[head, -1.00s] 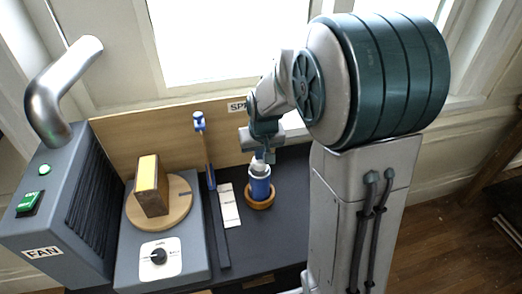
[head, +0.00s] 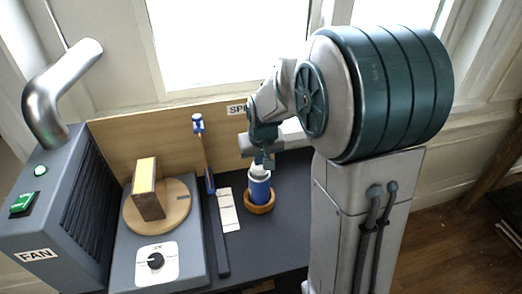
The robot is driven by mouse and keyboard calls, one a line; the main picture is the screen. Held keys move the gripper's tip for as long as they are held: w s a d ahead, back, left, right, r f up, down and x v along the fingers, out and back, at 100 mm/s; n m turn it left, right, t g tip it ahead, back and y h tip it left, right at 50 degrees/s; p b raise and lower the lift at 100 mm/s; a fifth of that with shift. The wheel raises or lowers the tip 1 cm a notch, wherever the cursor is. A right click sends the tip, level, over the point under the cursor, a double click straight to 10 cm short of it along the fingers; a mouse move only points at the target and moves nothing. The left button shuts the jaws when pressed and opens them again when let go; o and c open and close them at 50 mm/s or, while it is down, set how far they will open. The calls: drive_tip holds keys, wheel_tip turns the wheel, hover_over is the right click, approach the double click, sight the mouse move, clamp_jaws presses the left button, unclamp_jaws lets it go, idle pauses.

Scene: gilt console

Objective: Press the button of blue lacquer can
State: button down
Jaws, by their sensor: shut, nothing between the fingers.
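The blue lacquer can (head: 259,188) stands upright in a round wooden holder (head: 259,206) on the dark bench top, with a white top. My gripper (head: 264,165) is shut and points down directly over the can's top. Its fingertips overlap the top of the can in the picture. The button on the can is hidden by the fingers, and I cannot tell whether they touch it.
A turntable (head: 181,219) with a wooden block (head: 146,190) stands left. A white card (head: 229,210) lies left of the can. A grey fan box (head: 75,215) with a metal duct stands far left.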

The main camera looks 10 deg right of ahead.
wheel_tip(320, 180, up, 5)
drive_tip(key=p, duration=0.3)
drive_tip(key=shift+f, duration=0.15)
drive_tip(key=b+v, duration=0.2)
drive_tip(key=v, duration=0.7)
drive_tip(key=shift+s, duration=0.15)
drive_tip(key=shift+s, duration=0.1)
idle(0.6)
drive_tip(key=s+f, duration=0.2)
drive_tip(key=s, duration=0.7)
drive_tip(key=s+f, duration=0.1)
drive_tip(key=s, duration=0.8)
drive_tip(key=shift+d+f, duration=0.35)
drive_tip(key=shift+w+a, duration=0.1)
drive_tip(key=shift+a, duration=0.05)
